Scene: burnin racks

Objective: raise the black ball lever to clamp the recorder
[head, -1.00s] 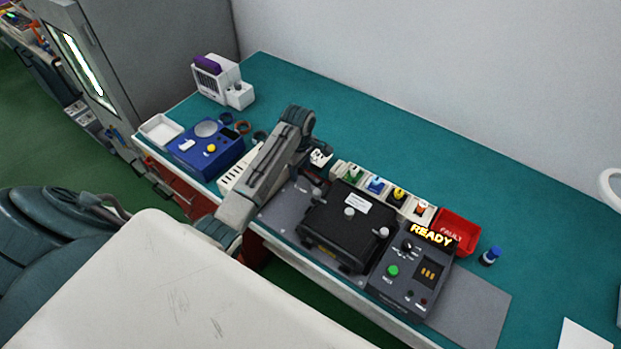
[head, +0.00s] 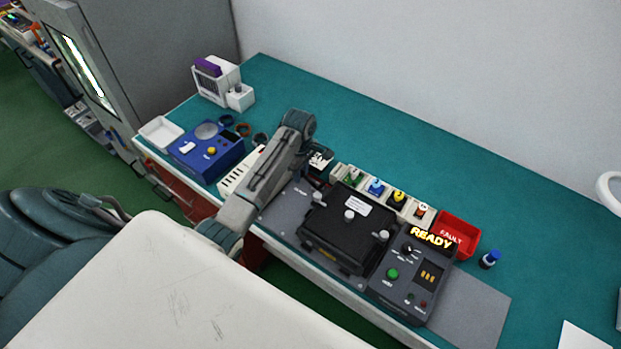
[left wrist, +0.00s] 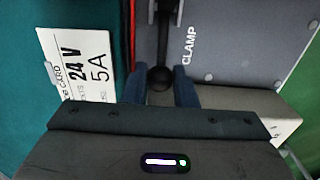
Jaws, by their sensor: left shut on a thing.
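The black ball lever (left wrist: 160,78) shows in the left wrist view as a dark ball on a shaft, beside a grey plate (left wrist: 220,45) lettered CLAMP. My left gripper (left wrist: 161,92) is shut on the ball, with one finger on each side. In the head view my left arm reaches over the bench and hides the lever. A black box (head: 345,235), perhaps the recorder, sits on the grey plate to the right of the arm. My right gripper is in neither view.
A control box (head: 413,275) reading READY stands right of the black box. Behind are several coloured parts in white holders (head: 376,188) and a red FAULT bin (head: 459,234). A blue unit (head: 205,153) lies left. The teal bench (head: 340,130) is clear at the back.

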